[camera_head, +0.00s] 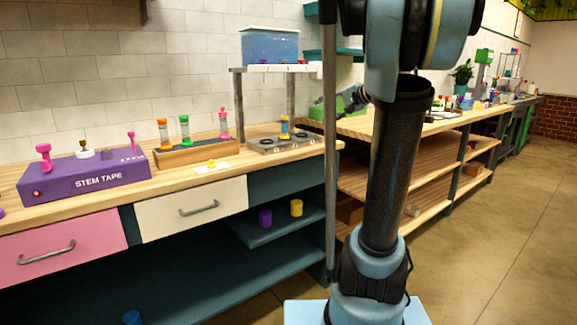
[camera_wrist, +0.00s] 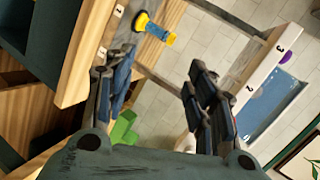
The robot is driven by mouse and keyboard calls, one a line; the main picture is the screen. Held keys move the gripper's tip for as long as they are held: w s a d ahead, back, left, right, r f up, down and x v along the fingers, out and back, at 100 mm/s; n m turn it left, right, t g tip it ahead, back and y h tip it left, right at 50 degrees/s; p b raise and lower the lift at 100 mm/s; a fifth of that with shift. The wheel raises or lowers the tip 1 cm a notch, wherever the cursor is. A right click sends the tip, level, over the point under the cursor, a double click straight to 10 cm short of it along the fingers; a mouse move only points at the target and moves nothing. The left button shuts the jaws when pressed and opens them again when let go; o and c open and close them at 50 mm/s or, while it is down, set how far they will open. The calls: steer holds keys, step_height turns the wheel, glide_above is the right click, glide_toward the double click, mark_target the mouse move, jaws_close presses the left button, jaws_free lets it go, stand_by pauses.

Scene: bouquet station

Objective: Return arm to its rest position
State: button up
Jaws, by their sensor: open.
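My gripper (camera_wrist: 158,82) is open in the wrist view, with its two dark fingers well apart and nothing between them. In the head view my gripper (camera_head: 350,101) is small and partly hidden behind my arm, near the gap at the right end of the near counter. My arm, with blue joints and a dark tube, stands in the right half of the head view. A small yellow and blue piece (camera_head: 284,127) stands upright on a grey plate (camera_head: 262,147), to the left of the gripper. It also shows in the wrist view (camera_wrist: 153,29), beyond the fingertips and not touching them.
A purple stem tape box (camera_head: 85,175) and a wooden rack (camera_head: 192,152) with several coloured pieces stand on the counter (camera_head: 110,195). A raised shelf (camera_head: 283,69) bears a blue bin (camera_head: 269,45). A second workbench (camera_head: 350,123) extends behind my arm. Open floor (camera_head: 480,225) lies at right.

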steer(key=s+a+f+n+g+h, duration=0.2)
steer(key=s+f, duration=0.6)
steer(key=s, duration=0.1)
steer(key=s+a+f+n+g+h, duration=0.1)
steer(key=s+a+f+n+g, duration=0.1)
steer(key=s+f, duration=0.6)
steer(key=s+d+f+n+g+h, duration=0.1)
steer(key=s+d+f+h, duration=0.2)
steer(key=s+f, duration=0.5)
steer(key=s+d+f+n+g+h, duration=0.1)
steer(key=s+d+f+g+h, duration=0.1)
steer(key=s+d+f, duration=0.3)
steer(key=s+f+h, duration=0.1)
steer(key=s+f, duration=0.2)
steer(key=shift+s+f+n, duration=0.15)
steer(key=shift+s+n, duration=0.15)
steer(key=shift+s, duration=0.1)
steer(key=shift+w+f, duration=0.2)
steer(key=shift+w, duration=0.25)
